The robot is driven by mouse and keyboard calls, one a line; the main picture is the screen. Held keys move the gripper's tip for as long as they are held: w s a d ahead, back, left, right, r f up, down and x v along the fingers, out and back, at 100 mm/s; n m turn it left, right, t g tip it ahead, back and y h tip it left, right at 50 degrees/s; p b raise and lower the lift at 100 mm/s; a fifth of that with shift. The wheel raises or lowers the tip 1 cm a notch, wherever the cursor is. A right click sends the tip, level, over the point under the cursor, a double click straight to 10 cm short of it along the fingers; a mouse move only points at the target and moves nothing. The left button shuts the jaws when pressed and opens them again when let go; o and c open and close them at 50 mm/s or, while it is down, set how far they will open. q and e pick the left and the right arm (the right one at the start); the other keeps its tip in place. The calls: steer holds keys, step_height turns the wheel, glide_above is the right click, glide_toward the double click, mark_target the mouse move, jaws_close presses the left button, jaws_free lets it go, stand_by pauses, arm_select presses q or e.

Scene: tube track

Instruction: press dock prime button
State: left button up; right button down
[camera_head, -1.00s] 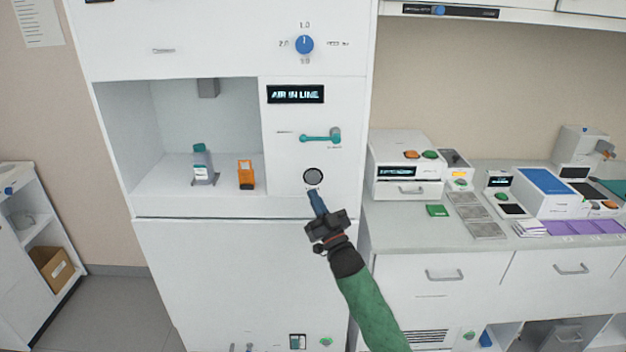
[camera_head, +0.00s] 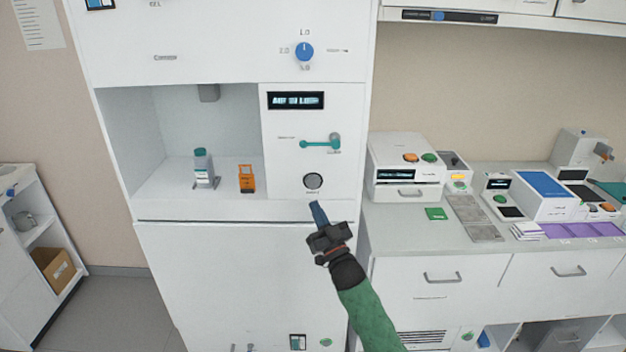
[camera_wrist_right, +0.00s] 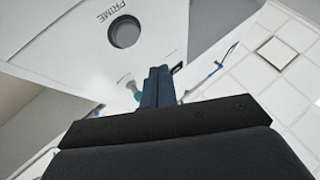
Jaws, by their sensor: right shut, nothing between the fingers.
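The prime button (camera_head: 313,181) is a round dark-grey button on the white front panel of the tall dock cabinet. In the right wrist view the button (camera_wrist_right: 125,32) sits beside the printed word PRIME. My right gripper (camera_head: 317,207) is shut and empty, its blue fingertips just below the button in the head view. In the right wrist view the shut fingers (camera_wrist_right: 158,85) are apart from the button in the picture. My left gripper is not in view.
Above the button are a teal lever (camera_head: 320,143), a small display (camera_head: 296,100) and a blue dial (camera_head: 304,51). The open bay at left holds a capped bottle (camera_head: 203,167) and an orange block (camera_head: 247,179). A counter (camera_head: 400,228) with devices stands at right.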

mark_target(313, 182)
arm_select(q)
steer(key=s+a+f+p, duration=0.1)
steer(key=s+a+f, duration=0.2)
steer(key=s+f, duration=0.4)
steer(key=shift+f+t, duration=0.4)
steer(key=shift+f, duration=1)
arm_select(e)
steer(key=shift+s+a+r+m+g+y, duration=0.1)
steer(key=shift+s+r+m+g+y, duration=0.25)
steer(key=shift+m, duration=2.3)
steer(key=shift+s+d+r+m+g+y, duration=0.1)
steer(key=shift+s+m, duration=0.3)
steer(key=shift+m, duration=2.2)
steer(key=shift+s+a+r+m+g+y, duration=0.15)
steer(key=shift+s+r+m, duration=0.2)
steer(key=shift+m, duration=2.3)
steer(key=shift+f, duration=0.1)
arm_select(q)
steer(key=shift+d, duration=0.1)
